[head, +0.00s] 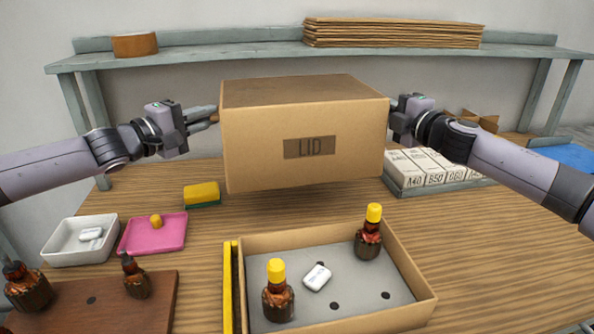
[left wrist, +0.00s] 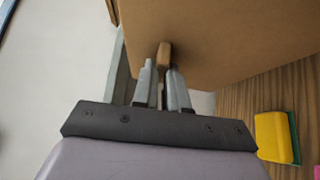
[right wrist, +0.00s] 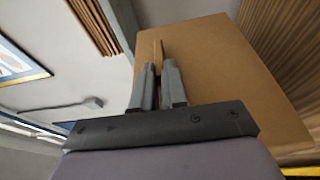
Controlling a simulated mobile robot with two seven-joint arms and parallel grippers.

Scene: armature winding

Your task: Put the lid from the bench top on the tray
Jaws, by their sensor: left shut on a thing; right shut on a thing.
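The lid (head: 300,130) is a large brown cardboard box with a dark label reading LID. It is held level above the bench, behind and above the tray. My left gripper (head: 213,116) is shut on a small tab on the lid's left side; the tab shows between the fingers in the left wrist view (left wrist: 164,72). My right gripper (head: 395,108) is at the lid's right side, shut on a tab there, seen in the right wrist view (right wrist: 157,72). The tray (head: 412,306) is an open cardboard tray with a grey floor, holding two yellow-capped wound armatures and a white packet (head: 317,277).
A yellow-green sponge (head: 202,194), pink dish (head: 153,235), white dish (head: 78,243) and brown board (head: 90,305) with armatures are at left. White boxes (head: 430,170) stand at right. A yellow bar (head: 229,290) lies along the tray's left side. A shelf (head: 240,50) runs behind.

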